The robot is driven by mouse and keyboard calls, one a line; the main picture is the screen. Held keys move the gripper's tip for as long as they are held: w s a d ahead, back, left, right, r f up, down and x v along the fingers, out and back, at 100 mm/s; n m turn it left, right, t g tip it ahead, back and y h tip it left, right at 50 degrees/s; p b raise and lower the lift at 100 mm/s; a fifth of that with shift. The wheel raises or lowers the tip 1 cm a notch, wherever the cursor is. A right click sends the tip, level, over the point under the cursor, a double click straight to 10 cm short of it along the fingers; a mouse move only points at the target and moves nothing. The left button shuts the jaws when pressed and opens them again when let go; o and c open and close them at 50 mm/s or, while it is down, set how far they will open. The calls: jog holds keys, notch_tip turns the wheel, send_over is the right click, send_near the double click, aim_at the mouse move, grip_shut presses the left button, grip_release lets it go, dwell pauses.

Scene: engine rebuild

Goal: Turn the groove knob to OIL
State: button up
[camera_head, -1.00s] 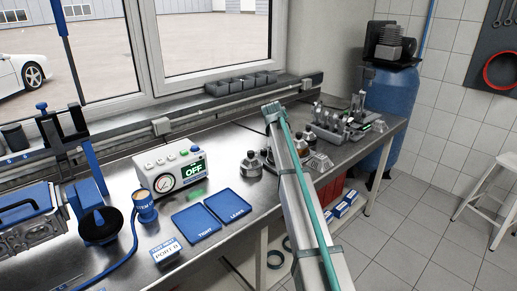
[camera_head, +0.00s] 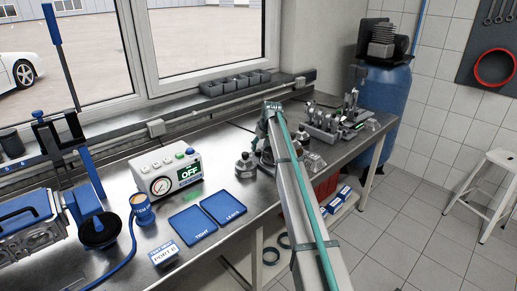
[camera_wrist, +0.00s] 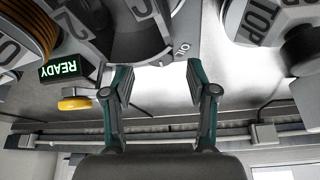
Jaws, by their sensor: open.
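In the wrist view, my gripper (camera_wrist: 160,88) is open, its two teal-and-black fingers apart with nothing between them. Beyond the fingertips, at the top of the picture, is a grey drum-like part (camera_wrist: 140,20) marked with large numerals. A grey plate (camera_wrist: 185,40) beside it carries small lettering that seems to read OIL. I cannot tell for sure which part is the groove knob. A part marked TOP (camera_wrist: 262,18) is at the top right. In the head view, my arm crosses the middle of the bench and my gripper cannot be made out.
A READY display (camera_wrist: 63,68) and a yellow button (camera_wrist: 75,104) are left of my fingers. In the head view, a gauge box (camera_head: 165,172) reads OFF, with blue trays (camera_head: 200,237) in front. Metal machinery (camera_head: 335,118) stands on the bench to the right of my arm.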

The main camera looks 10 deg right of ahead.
aim_at(258, 150)
jog(key=shift+p+x, duration=0.3)
jog(key=shift+x, duration=1.4)
grip_shut()
jog(key=shift+n, duration=0.3)
jog(key=n+b, duration=0.1)
jog(key=n, duration=0.1)
jog(key=n+g+y+b, duration=0.1)
jog(key=n, duration=0.1)
jog(key=shift+w+d+y+b, duration=0.1)
jog(key=shift+w+y+b, duration=0.1)
jog(key=shift+y+b, duration=0.1)
jog(key=n+g+b, duration=0.1)
jog(key=n, duration=0.2)
jog(key=n+g+y+b, duration=0.1)
jog(key=n, duration=0.2)
jog(key=shift+r+n, duration=0.1)
jog(key=shift+n, duration=0.2)
